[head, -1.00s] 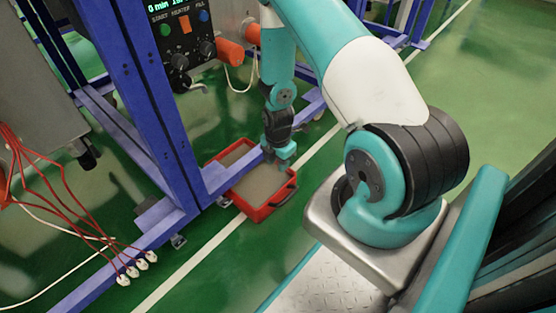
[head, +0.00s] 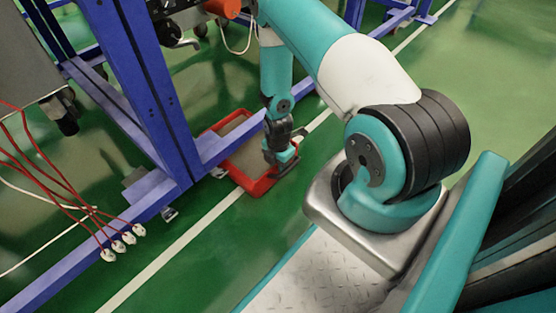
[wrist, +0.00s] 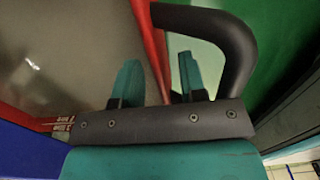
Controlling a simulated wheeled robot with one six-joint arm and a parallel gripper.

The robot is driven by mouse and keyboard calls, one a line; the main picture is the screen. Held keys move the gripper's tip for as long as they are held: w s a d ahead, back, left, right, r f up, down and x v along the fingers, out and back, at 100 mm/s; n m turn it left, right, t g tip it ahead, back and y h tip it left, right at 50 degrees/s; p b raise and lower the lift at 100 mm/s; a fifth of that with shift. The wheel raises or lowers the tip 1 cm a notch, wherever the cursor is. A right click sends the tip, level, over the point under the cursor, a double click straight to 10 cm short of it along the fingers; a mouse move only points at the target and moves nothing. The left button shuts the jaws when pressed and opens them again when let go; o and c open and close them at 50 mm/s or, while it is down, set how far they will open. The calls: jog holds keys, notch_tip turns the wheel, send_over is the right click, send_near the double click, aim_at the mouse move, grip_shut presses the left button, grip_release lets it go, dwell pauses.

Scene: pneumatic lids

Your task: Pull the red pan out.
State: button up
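The red pan (head: 262,187) is a shallow tray with a grey-brown inside, on the green floor. Part of it lies behind and under the blue frame's lower beam. Its near right end sticks out past the beam, over the white floor line. My gripper (head: 282,160) is down at this end, hiding part of the rim. In the wrist view, the red rim (wrist: 151,40) runs between my two teal fingers. The fingers stand apart, one over the pan's inside, the other between the rim and the dark handle (wrist: 236,45). I cannot tell whether either touches.
The blue frame (head: 150,90) stands over the pan at the left, with its low beam (head: 218,147) across it. Red cables with white plugs (head: 122,243) hang at lower left. The green floor is open right of the pan.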

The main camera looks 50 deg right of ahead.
jog(key=shift+f, duration=0.15)
grip_shut()
dwell(1.4)
